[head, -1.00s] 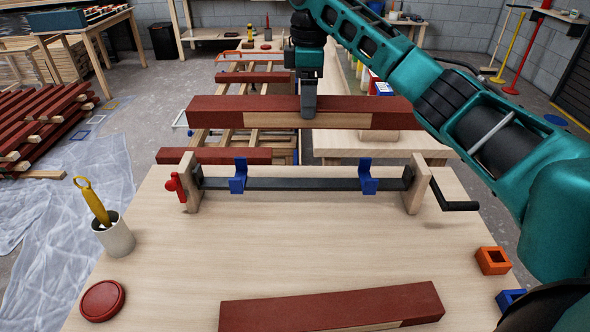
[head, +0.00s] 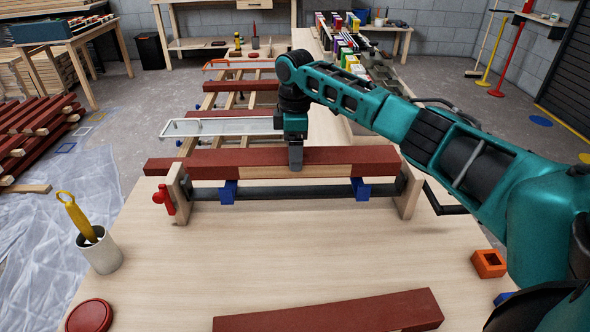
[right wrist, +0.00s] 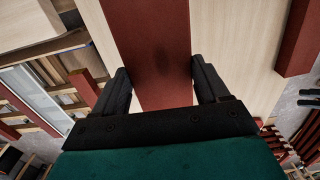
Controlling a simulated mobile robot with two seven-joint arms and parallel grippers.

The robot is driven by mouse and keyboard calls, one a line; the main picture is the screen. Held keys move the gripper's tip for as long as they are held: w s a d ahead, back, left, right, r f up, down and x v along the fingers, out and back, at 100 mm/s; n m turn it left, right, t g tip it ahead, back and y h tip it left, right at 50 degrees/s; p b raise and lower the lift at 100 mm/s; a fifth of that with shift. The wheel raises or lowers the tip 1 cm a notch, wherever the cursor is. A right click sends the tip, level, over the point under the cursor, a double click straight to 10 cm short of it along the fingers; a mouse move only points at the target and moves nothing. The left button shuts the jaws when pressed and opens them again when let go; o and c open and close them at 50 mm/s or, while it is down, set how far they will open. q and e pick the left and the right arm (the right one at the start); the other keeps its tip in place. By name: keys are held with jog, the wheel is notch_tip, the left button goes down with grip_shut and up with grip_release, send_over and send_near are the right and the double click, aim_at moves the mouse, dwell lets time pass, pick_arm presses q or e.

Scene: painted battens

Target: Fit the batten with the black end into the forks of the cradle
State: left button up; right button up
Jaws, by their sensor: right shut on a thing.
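A red batten (head: 350,162) with a bare wood patch at the middle of its front is held level over the cradle (head: 290,192). My right gripper (head: 296,166) is shut on its middle from above. In the right wrist view the batten (right wrist: 155,45) runs between the two fingers (right wrist: 162,85). The blue forks, left (head: 228,192) and right (head: 360,191), show below the batten, which hides their upper parts. I cannot tell whether it touches them. No black end shows on it. A second red batten (head: 330,312) lies at the table's front. My left gripper is not in view.
The cradle has wooden end posts, a red clamp knob (head: 163,198) at left and a black crank (head: 445,203) at right. A cup with a yellow tool (head: 102,252), a red lid (head: 90,316) and an orange block (head: 488,263) stand near the edges. The middle table is clear.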

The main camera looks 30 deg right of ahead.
jog(key=shift+f, duration=2.75)
jog(key=shift+f, duration=0.1)
jog(key=o, duration=1.7)
jog(key=shift+f, duration=0.1)
notch_tip(320, 180, up, 12)
jog(key=shift+r, duration=0.2)
jog(key=shift+a+f, duration=0.1)
